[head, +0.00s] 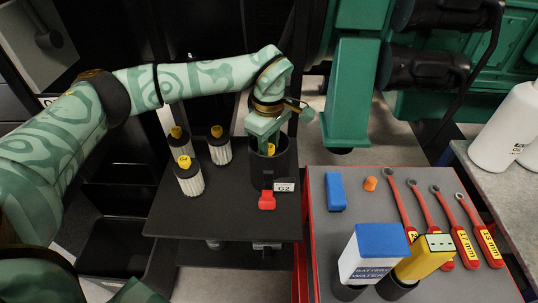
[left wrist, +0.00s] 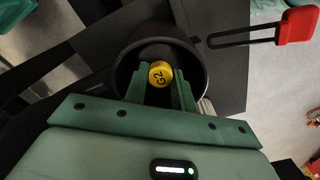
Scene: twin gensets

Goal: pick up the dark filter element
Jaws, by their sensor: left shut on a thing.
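The dark filter element (left wrist: 155,53) has a yellow top marked G2 and stands inside a round black housing (left wrist: 196,50). In the head view its yellow top (head: 271,149) shows just inside the mouth of the housing (head: 268,178). My left gripper (head: 267,143) reaches down into the housing from above. In the left wrist view its two green fingers (left wrist: 160,82) are shut on the element, one each side of the yellow top. The lower part of the element is hidden in the housing. My right gripper is not in view.
White pleated filters with yellow tops (head: 220,150) stand left of the housing on a dark shelf (head: 225,222). A red-handled latch (head: 267,200) is at the housing's front. A red-edged cart (head: 400,205) at right carries wrenches (head: 462,235) and bottles (head: 373,252).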

